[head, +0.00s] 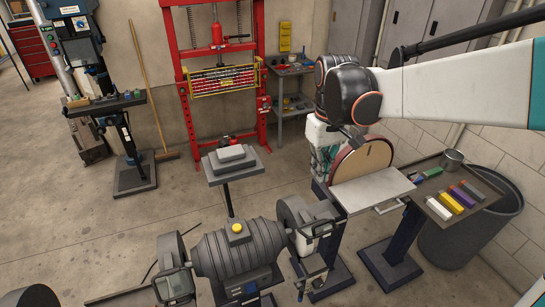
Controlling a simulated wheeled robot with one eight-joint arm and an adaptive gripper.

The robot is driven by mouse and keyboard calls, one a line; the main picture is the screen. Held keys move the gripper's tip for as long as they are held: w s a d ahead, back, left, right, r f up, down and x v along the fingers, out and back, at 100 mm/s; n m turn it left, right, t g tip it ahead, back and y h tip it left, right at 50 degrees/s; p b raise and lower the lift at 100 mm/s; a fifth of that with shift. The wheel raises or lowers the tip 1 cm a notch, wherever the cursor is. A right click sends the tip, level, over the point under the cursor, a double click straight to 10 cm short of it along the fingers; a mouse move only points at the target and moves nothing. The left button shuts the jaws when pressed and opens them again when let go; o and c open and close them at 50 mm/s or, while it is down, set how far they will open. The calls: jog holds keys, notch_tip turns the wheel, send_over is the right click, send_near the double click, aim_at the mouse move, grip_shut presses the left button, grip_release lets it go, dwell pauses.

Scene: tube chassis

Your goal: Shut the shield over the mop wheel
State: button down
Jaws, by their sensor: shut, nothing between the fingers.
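The double-ended grinder or polisher (238,252) stands at the bottom centre, with a grey motor body and a yellow button on top. At its right end is a round grey wheel guard (294,212). A framed shield (303,242) sits at the front of this guard, and pale parts show beside it. At its left end is another guard (170,252) with a framed shield (174,287). I cannot tell for sure which end carries the mop wheel. My arm reaches in from the right and bends down at a black joint. My gripper cannot be made out beyond the wrist.
A disc sander (362,160) with a grey table (372,192) stands between my arm and the right guard. A side table (432,212) holds coloured bars and a tin. The floor left of the grinder is mostly clear.

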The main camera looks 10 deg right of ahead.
aim_at(318, 225)
jog(key=f, duration=0.3)
jog(key=s+f, duration=0.1)
jog(key=f, duration=0.3)
jog(key=s+f, duration=0.1)
jog(key=f, duration=0.3)
jog(key=shift+s+d+f+b, duration=0.15)
jog(key=shift+d+f+b, duration=0.05)
jog(key=shift+b, duration=0.15)
jog(key=shift+s+f, duration=0.1)
jog(key=shift+f, duration=0.15)
jog(key=shift+d+f, duration=0.1)
